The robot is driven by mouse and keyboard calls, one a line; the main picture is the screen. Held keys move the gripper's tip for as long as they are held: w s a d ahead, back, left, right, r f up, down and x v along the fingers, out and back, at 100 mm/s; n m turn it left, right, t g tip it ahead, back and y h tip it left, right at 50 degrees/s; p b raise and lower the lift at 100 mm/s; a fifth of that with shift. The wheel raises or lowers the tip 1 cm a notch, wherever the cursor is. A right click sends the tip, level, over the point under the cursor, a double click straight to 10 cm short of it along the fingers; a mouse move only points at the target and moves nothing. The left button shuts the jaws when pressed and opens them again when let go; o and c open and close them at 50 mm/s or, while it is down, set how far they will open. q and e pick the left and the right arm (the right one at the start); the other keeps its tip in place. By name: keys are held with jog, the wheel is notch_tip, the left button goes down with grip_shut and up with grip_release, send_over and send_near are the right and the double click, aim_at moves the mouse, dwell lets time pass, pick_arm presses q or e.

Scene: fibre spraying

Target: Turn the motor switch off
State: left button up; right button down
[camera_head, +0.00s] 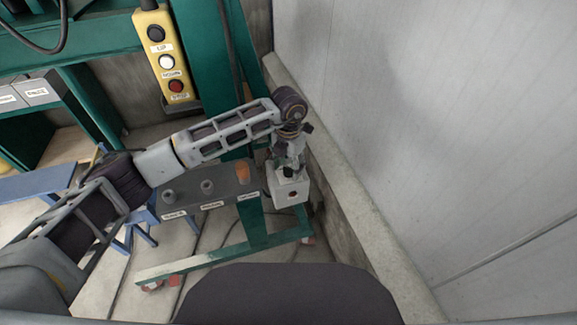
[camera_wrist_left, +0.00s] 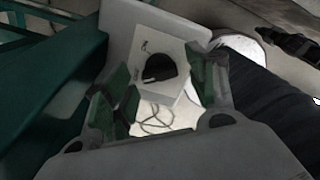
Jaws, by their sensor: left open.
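The motor switch is a small white box (camera_head: 290,190) on the right end of the green stand in the head view. In the left wrist view, the white box (camera_wrist_left: 186,52) carries a black rotary knob (camera_wrist_left: 158,67). My left gripper (camera_head: 289,168) points down just above this box and partly hides it. In the left wrist view, its green-padded fingers (camera_wrist_left: 162,88) are spread open, with the knob between them or just beyond. I cannot tell whether they touch it. My right gripper is not in view.
A dark panel (camera_head: 225,188) with several knobs sits left of the box. A yellow pendant (camera_head: 163,48) with three buttons hangs above. A pale wall (camera_head: 430,110) with a low ledge (camera_head: 365,215) closes the right side. Blue stools (camera_head: 40,186) stand at left.

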aim_at(288, 168)
pick_arm(q)
notch_tip(288, 168, up, 12)
dwell(0.6)
jog(key=shift+f, duration=0.15)
dwell(0.3)
